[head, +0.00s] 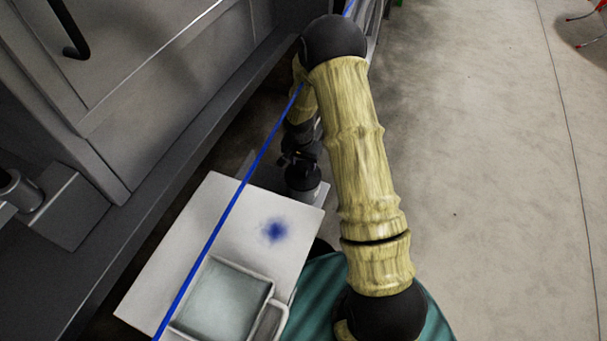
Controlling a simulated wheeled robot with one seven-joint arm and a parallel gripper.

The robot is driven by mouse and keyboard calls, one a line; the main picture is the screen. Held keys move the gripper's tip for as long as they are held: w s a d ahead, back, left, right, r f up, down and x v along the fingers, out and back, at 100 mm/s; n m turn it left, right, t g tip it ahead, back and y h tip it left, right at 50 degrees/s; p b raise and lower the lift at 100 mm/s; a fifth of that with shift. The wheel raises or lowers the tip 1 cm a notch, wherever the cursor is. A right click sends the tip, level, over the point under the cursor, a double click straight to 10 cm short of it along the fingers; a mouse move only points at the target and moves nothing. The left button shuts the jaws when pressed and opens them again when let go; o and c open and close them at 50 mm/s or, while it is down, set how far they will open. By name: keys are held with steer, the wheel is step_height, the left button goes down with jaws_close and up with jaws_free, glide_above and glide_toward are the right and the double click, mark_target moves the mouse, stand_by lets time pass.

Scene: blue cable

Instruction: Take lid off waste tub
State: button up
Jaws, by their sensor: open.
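A small dark round tub (303,180) stands at the back right of a white board, partly behind my arm; it looks like the waste tub. Its top shows as a dark cap, but I cannot make out where the lid's edge lies. My gripper (298,158) is dark and small in the head view, just above the tub's top. It is open. I cannot tell whether its fingers touch the lid or stand around it. The wrist hides part of the gripper.
A blue cable (228,207) runs diagonally across the view, close to my wrist. The white board (182,212) bears a blue smudge (275,231) and a square greyish container (222,302). Grey cabinets (180,75) line the left. Bare floor (490,190) is clear on the right.

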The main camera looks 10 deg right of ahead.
mark_target(303, 170)
steer(key=shift+w+f+p, duration=0.15)
steer(key=shift+f+p, duration=0.05)
steer(key=shift+f, duration=0.95)
steer(key=shift+w+f+p, duration=0.1)
steer(key=shift+f+p, duration=0.05)
steer(key=shift+f, duration=1)
jaws_close()
steer(key=shift+d+r, duration=0.1)
steer(key=shift+r, duration=0.05)
step_height(303, 170, up, 10)
steer(key=shift+b, duration=0.4)
